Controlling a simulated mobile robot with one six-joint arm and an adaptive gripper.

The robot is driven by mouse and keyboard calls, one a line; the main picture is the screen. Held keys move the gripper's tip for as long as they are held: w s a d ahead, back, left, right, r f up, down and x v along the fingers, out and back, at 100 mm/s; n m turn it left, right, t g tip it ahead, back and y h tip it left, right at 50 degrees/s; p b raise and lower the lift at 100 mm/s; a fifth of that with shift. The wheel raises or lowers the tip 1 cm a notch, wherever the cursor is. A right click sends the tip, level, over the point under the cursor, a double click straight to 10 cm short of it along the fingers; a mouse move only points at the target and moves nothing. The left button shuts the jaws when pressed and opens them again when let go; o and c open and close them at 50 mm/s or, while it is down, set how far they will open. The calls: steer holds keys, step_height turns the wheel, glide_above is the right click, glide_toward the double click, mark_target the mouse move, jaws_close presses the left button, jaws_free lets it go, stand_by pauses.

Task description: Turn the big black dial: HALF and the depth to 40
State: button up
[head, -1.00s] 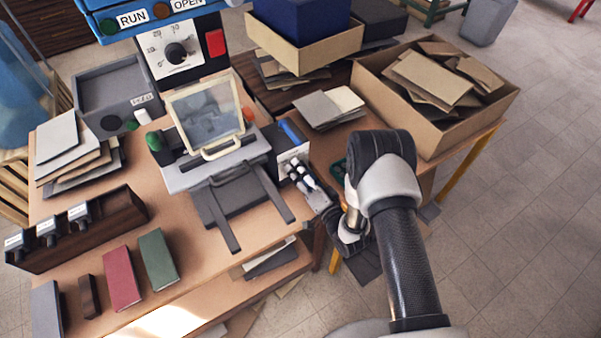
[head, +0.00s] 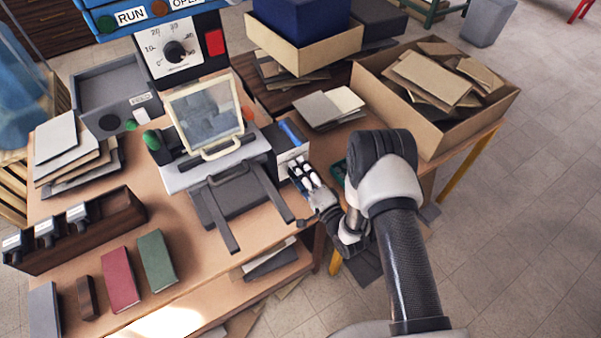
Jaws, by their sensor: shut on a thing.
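My gripper (head: 305,178) is at the right side of the grey press (head: 215,165), against a white panel (head: 293,153) on its dark box. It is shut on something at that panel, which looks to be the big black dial. My fingers hide the dial, and its marks and setting cannot be read. Another round black dial (head: 176,51) shows on the white scale plate of the blue machine at the back, with numbers around it. My gripper is far from that one.
A framed clear window (head: 205,115) with a pale handle stands over the press. A green knob (head: 151,138) is at its left. A cardboard box of sheets (head: 435,90) is at the right. Red (head: 121,279) and green (head: 157,260) covers lie at the front.

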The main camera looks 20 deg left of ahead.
steer(key=o, duration=1.1)
steer(key=shift+c, duration=0.2)
steer(key=v, duration=1.2)
